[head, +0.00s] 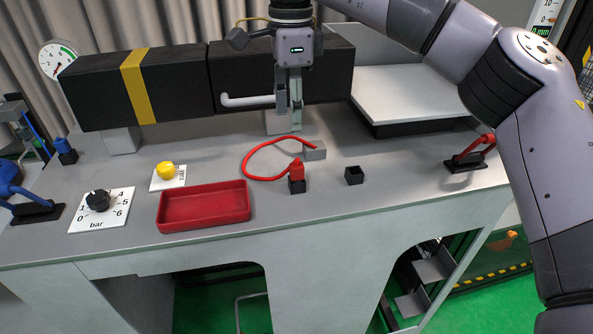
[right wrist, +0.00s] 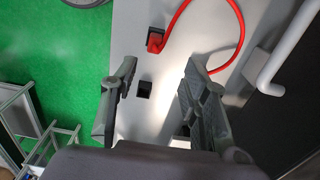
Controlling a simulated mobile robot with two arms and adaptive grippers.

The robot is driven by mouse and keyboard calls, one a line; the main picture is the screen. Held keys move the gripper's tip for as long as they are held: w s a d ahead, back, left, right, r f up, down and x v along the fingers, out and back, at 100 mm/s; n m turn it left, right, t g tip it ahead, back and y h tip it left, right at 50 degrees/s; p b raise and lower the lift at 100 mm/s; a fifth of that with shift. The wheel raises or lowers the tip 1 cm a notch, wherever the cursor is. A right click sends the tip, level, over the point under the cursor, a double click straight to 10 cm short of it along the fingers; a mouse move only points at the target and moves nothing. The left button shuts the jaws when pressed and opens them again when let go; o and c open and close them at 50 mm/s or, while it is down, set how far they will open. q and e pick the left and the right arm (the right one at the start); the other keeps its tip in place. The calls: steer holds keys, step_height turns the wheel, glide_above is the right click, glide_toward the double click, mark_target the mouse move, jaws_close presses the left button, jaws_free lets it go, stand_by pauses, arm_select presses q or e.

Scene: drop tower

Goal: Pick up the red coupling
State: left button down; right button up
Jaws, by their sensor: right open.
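The red coupling (head: 297,170) stands upright in a small black socket near the front of the grey bench. A red hose loops from it to a small grey block (head: 315,153). The coupling also shows at the top of the right wrist view (right wrist: 156,42). My right gripper (head: 289,104) is open and empty, pointing down above and behind the coupling, in front of the black beam. In the right wrist view, its two fingers (right wrist: 158,72) stand apart, and the coupling lies beyond the tips. My left gripper is not in view.
An empty black socket (head: 354,175) sits right of the coupling. A red tray (head: 204,222), yellow knob (head: 166,170) and black dial (head: 98,200) are to the left. A red lever (head: 470,152) stands at right. A white handle (head: 247,101) projects from the black beam (head: 180,84).

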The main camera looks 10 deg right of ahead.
steer(key=p, duration=0.1)
glide_above(296, 164)
steer(key=f, duration=0.4)
steer(key=shift+w+a+f, duration=0.2)
steer(key=shift+w+f, duration=0.15)
steer(key=shift+f, duration=0.55)
steer(key=shift+s+f+p, duration=0.2)
steer(key=shift+f+p, duration=0.1)
steer(key=shift+p, duration=0.1)
steer(key=f, duration=0.1)
steer(key=f+p, duration=0.2)
steer(key=shift+s+d+f, duration=0.25)
steer(key=shift+d+f, duration=0.05)
steer(key=shift+d, duration=0.05)
steer(key=shift+f, duration=0.5)
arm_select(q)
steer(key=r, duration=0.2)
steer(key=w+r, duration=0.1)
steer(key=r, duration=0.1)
arm_select(e)
steer(key=shift+a, duration=0.1)
steer(key=shift+c, duration=0.6)
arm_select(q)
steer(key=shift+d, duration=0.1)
arm_select(e)
steer(key=c, duration=0.8)
